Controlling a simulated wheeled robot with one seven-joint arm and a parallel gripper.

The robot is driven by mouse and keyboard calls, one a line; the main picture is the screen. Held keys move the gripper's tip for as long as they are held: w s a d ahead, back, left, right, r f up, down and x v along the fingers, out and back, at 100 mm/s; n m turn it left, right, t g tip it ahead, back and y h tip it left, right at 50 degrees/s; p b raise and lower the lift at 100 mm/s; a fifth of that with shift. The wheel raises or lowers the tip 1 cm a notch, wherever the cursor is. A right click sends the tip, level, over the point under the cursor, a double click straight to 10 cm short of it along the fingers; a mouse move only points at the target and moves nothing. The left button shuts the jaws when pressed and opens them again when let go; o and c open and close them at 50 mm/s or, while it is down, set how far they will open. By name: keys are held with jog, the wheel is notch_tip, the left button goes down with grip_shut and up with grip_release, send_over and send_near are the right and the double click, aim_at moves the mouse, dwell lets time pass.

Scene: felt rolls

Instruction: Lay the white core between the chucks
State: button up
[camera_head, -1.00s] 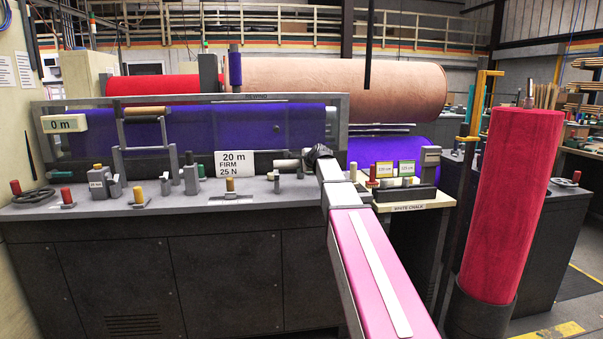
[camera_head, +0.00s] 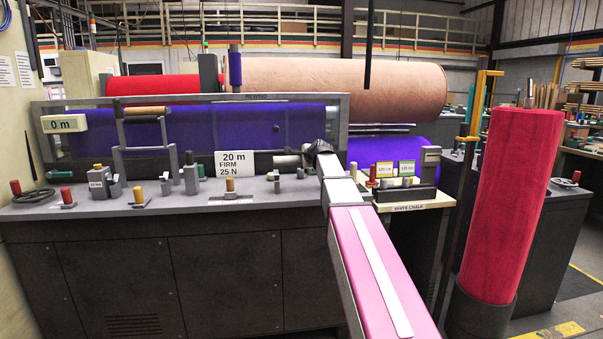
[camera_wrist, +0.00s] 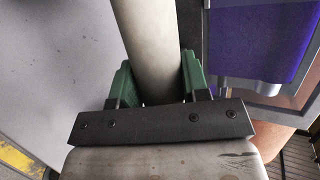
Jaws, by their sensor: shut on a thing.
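The white core shows as a pale, grey-white tube in the wrist view (camera_wrist: 147,40), and its short visible end is in the head view (camera_head: 287,161). My gripper (camera_wrist: 156,80) is shut on it, with a green finger on each side of the tube. In the head view my gripper (camera_head: 318,150) is at the right end of the winding machine's front, above the grey bench. The core's far end is out of the wrist view. I cannot clearly tell the chucks apart from the other machine parts.
A grey bench (camera_head: 130,210) carries knobs, small blocks and a sign (camera_head: 234,163) reading 20 m FIRM 25 N. Purple felt (camera_head: 220,125) is behind the clear panel. A small cream table (camera_head: 415,201) is to the right, and a tall red roll (camera_head: 512,200) stands farther right.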

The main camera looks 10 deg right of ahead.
jog(key=shift+r, duration=1.1)
dwell(0.6)
